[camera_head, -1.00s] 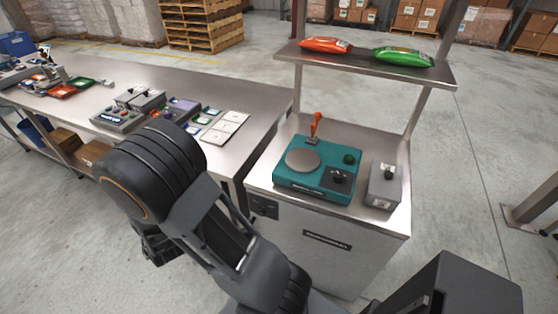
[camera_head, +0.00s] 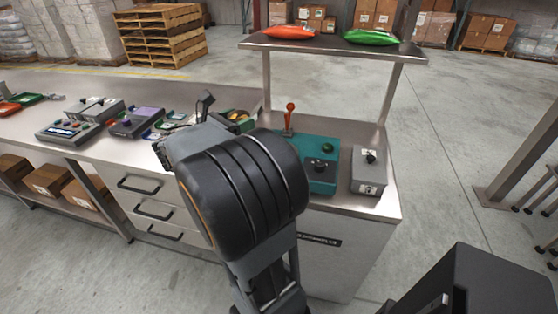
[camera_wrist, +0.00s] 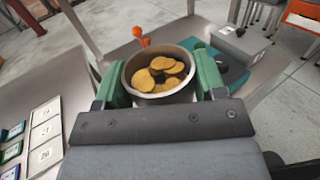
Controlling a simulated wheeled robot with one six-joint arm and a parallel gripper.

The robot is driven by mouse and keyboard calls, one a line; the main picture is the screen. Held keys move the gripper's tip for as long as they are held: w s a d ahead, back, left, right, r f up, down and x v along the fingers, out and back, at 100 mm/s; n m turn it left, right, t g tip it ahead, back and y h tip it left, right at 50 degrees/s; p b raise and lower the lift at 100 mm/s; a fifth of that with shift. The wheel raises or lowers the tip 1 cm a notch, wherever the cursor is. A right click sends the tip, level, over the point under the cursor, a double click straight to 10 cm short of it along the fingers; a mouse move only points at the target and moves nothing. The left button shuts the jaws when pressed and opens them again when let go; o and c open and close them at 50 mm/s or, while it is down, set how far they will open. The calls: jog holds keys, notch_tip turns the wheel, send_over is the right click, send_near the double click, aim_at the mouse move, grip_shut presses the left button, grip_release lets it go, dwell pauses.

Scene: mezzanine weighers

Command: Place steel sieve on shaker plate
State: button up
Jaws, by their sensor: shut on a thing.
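The steel sieve (camera_wrist: 181,52), a round metal pan with several yellow-brown chips in it, sits between the green fingers of my gripper (camera_wrist: 158,72) in the wrist view. My gripper is shut on it, and it looks roughly level. In the head view my gripper (camera_head: 238,119) is partly hidden by my arm, and only a bit of the sieve's contents shows. The teal shaker (camera_head: 320,187) stands on the steel cabinet to the right of my gripper. Its round plate is hidden behind my arm in the head view and behind the sieve in the wrist view.
An orange lever (camera_head: 289,117) rises behind the shaker. A grey box with a knob (camera_head: 368,175) stands at its right. A shelf (camera_head: 320,46) with red (camera_head: 290,32) and green packs (camera_head: 370,37) hangs above. The left bench holds several devices and numbered cards (camera_wrist: 45,130).

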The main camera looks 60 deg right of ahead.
jog(key=s+d+g, duration=0.1)
jog(key=s+d+m+g, duration=0.1)
jog(key=s, duration=0.1)
jog(key=shift+s+d+f+m+y+b, duration=0.2)
jog(key=shift+d+m+y+b, duration=0.1)
jog(key=shift+y, duration=0.1)
jog(key=d+f, duration=0.5)
jog(key=d, duration=0.1)
jog(key=d+f, duration=0.6)
jog(key=shift+w+d+f, duration=0.2)
jog(key=shift+d+f, duration=0.05)
jog(key=shift+f, duration=0.4)
jog(key=shift+f+b, duration=0.1)
jog(key=shift+b, duration=0.25)
jog(key=shift+f, duration=0.15)
jog(key=o, duration=1.1)
jog(key=shift+o, duration=0.2)
